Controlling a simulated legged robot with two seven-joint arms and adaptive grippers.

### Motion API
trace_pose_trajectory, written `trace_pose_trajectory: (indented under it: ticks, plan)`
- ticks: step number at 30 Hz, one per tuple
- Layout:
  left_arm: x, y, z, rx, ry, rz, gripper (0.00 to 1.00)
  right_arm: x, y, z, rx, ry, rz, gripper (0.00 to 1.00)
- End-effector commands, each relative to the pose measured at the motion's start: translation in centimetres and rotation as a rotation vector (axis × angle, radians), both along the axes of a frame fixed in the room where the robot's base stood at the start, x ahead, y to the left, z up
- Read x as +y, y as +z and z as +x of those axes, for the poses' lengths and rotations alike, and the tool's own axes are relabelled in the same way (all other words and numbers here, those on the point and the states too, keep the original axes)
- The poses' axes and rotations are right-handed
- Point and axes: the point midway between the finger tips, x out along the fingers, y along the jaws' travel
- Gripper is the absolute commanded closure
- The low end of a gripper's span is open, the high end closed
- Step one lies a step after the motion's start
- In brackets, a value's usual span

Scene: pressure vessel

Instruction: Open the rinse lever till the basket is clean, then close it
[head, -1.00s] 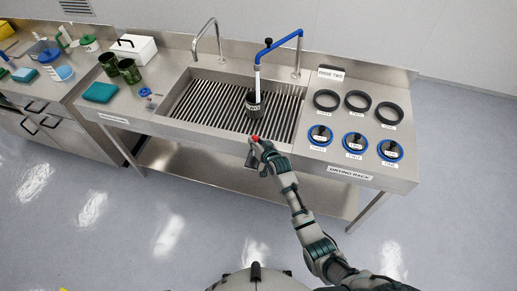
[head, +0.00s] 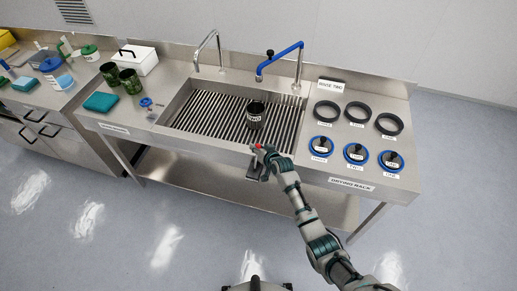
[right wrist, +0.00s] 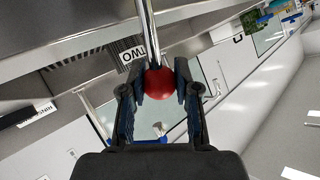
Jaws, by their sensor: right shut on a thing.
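The rinse lever has a red ball knob (right wrist: 158,83) on a metal rod (right wrist: 148,32), at the sink's front edge. My right gripper (head: 258,149) is shut on the knob; in the right wrist view its fingers (right wrist: 160,88) sit on both sides of the ball. The dark basket (head: 255,115), labelled TWO, stands upright on the slatted sink grate, under the blue faucet (head: 280,60). No water stream shows from the faucet now. I cannot tell from here whether the basket is clean. My left gripper is not in view.
The sink grate (head: 200,112) is clear around the basket. On the right are black rings (head: 355,111) and blue-rimmed lids (head: 355,153) by the drying rack label. Green cups (head: 129,79), a teal sponge (head: 100,102) and a white box (head: 138,59) stand left.

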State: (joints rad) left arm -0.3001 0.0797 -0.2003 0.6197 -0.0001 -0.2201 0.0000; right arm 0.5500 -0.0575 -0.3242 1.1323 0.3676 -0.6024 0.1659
Motion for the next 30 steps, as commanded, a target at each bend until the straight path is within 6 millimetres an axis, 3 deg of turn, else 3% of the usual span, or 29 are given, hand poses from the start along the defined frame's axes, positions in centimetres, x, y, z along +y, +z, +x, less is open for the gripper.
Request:
trace_pose_trajectory:
  ticks: [2,3,5,18,30]
  plan:
    - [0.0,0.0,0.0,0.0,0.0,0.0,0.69,0.2,0.9,0.3,-0.017,0.0,0.007,1.0]
    - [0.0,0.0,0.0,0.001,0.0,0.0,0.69,0.1,0.9,0.3,-0.018,-0.001,0.007,0.59]
    - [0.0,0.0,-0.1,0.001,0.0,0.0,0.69,0.1,0.8,0.3,-0.017,-0.001,0.007,0.44]
    - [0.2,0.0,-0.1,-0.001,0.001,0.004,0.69,-0.7,0.7,-0.5,-0.01,-0.002,0.005,0.43]
    - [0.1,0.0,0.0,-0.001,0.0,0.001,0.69,-3.4,3.9,-6.1,-0.009,-0.001,0.002,0.43]
